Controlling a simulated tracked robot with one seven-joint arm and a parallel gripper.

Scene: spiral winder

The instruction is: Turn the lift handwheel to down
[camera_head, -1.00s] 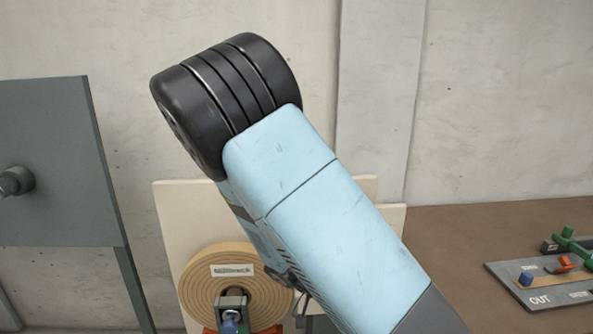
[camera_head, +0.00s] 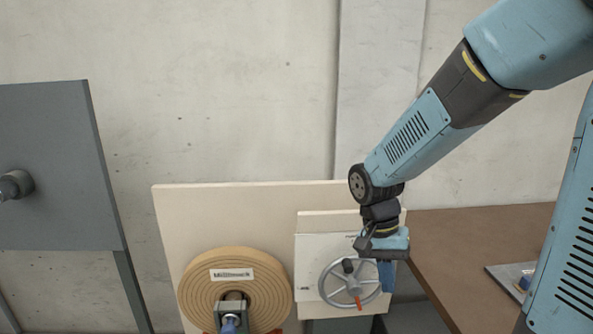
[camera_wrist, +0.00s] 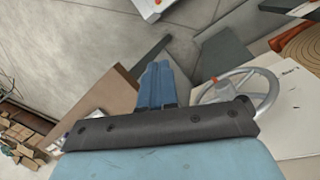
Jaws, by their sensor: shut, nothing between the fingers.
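The lift handwheel (camera_head: 350,284) is a grey spoked wheel on a pale panel in the lower middle of the head view. It has a dark knob near its top and an orange pointer low on it. In the wrist view the handwheel (camera_wrist: 262,88) shows to the right of the fingers, partly hidden by my gripper body. My gripper (camera_head: 387,276) is at the wheel's right side, its blue fingers pointing down. In the wrist view its fingers (camera_wrist: 160,84) are shut together with nothing between them. I cannot tell whether they touch the rim.
A tan wound roll (camera_head: 235,260) is mounted left of the wheel on a cream board (camera_head: 175,215). A grey panel (camera_head: 50,165) with a knob stands at far left. A brown table (camera_head: 470,245) is on the right, carrying a grey plate (camera_head: 503,278) partly hidden by my arm.

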